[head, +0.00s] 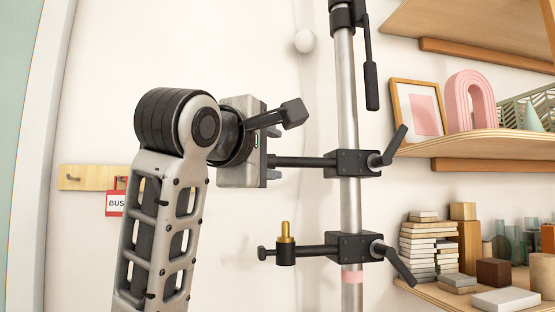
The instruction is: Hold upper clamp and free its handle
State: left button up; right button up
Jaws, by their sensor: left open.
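The upper clamp (353,162) is a black block around a silver upright pole (350,210). Its black handle (394,148) is on the right and slants up to the right. A thin black rod runs left from the block, and its left end is hidden behind my left gripper (279,117). My left gripper is open, left of the pole and the clamp block. One dark fingertip shows above the rod; the other is not clear. Whether the gripper touches the rod cannot be told. My right gripper is not in view.
A lower clamp (353,246) sits on the same pole, with a brass stud (285,232) on its left and a handle slanting down right. Another black lever (371,85) hangs near the pole top. Shelves (470,144) with blocks and ornaments stand right. A wooden rail (85,177) is on the left wall.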

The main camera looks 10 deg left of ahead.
aim_at(295, 161)
pick_arm(q)
jog(key=p+x, duration=0.5)
jog(key=x, duration=0.6)
jog(key=shift+w+p, duration=0.15)
jog(key=shift+p, duration=0.15)
jog(key=shift+w, duration=0.35)
jog(key=shift+w+d, duration=0.2)
jog(key=shift+w, duration=0.45)
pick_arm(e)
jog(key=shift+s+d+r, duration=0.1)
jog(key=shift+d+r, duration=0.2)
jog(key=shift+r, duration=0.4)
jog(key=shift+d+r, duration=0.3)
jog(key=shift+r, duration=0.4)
pick_arm(q)
grip_shut()
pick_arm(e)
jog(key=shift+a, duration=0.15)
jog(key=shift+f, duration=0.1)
